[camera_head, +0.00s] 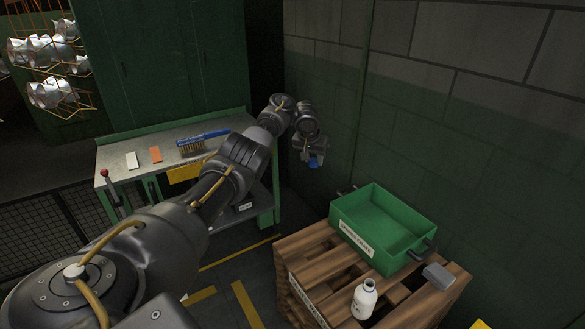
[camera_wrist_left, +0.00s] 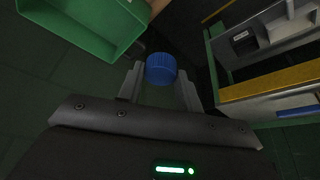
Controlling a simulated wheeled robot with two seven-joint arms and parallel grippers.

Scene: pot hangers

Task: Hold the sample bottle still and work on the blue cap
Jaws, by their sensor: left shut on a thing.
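The sample bottle (camera_head: 364,298) is white and stands upright on the wooden crate at the lower right of the head view. Its top looks bare, with no cap on it. The blue cap (camera_wrist_left: 161,69) is between the fingers of my left gripper (camera_wrist_left: 160,82) in the left wrist view. In the head view the blue cap (camera_head: 316,160) shows below my left gripper (camera_head: 312,153), held in the air well above and away from the bottle. My left gripper is shut on the cap. My right gripper is in neither view.
A green crate (camera_head: 352,232) stands on the wooden pallet (camera_head: 310,262), with a grey block (camera_head: 438,275) at the pallet's right. A green workbench (camera_head: 117,158) at the back holds a blue-handled brush (camera_head: 204,136) and small orange and white pieces. A block wall borders the right.

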